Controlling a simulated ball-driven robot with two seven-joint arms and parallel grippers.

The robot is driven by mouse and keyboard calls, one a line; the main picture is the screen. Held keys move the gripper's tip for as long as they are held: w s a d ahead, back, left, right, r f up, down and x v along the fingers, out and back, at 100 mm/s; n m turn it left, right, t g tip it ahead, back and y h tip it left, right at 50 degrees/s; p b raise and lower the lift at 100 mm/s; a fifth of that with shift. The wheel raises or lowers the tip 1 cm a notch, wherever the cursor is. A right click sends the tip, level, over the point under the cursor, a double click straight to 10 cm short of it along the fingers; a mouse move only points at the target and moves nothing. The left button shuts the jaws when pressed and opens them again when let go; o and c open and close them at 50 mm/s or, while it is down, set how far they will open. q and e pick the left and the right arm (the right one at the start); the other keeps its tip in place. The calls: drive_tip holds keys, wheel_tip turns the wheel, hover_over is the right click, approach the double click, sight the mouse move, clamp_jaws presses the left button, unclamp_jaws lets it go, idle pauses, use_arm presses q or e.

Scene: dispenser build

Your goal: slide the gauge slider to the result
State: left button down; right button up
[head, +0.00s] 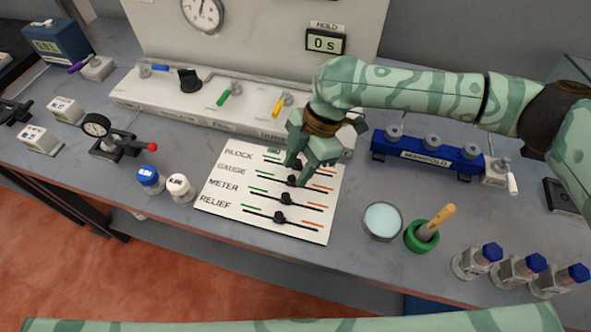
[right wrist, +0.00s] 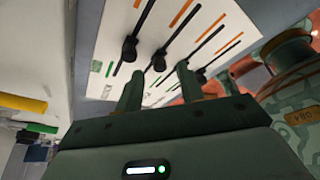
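The white slider board (head: 225,199) lies on the bench, with rows labelled BLOCK, GAUGE, METER and RELIEF. Each track runs from a green end at left to an orange end at right. The black GAUGE slider (head: 292,180) stands near mid-track, close to my right gripper's fingertips. My right gripper (head: 297,172) points down over the board and hides part of the BLOCK row. In the right wrist view its two fingers (right wrist: 158,86) are apart, with a black knob (right wrist: 160,62) showing in line with the gap. I cannot tell whether they touch it. My left gripper is out of view.
The METER knob (head: 285,198) and RELIEF knob (head: 280,217) sit close below. A white valve panel (head: 185,105) stands behind, with a display (head: 325,43) reading 0 s. A blue manifold (head: 428,155), round dish (head: 382,221) and green mortar (head: 421,237) lie to the right.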

drive_tip(key=shift+s+a+f, duration=0.1)
drive_tip(key=shift+a+f, duration=0.15)
drive_tip(key=shift+f, duration=0.45)
clamp_jaws()
drive_tip(key=d+p, duration=0.2)
drive_tip(key=s+d+p, duration=0.1)
drive_tip(key=d+p, duration=0.1)
drive_tip(key=s+d+p, duration=0.1)
drive_tip(key=d, duration=0.1)
drive_tip(key=shift+d+r+p, duration=0.25)
drive_tip(key=shift+p, duration=0.15)
drive_tip(key=shift+f, duration=0.2)
unclamp_jaws()
drive_tip(key=shift+d, duration=0.1)
drive_tip(key=shift+s, duration=0.1)
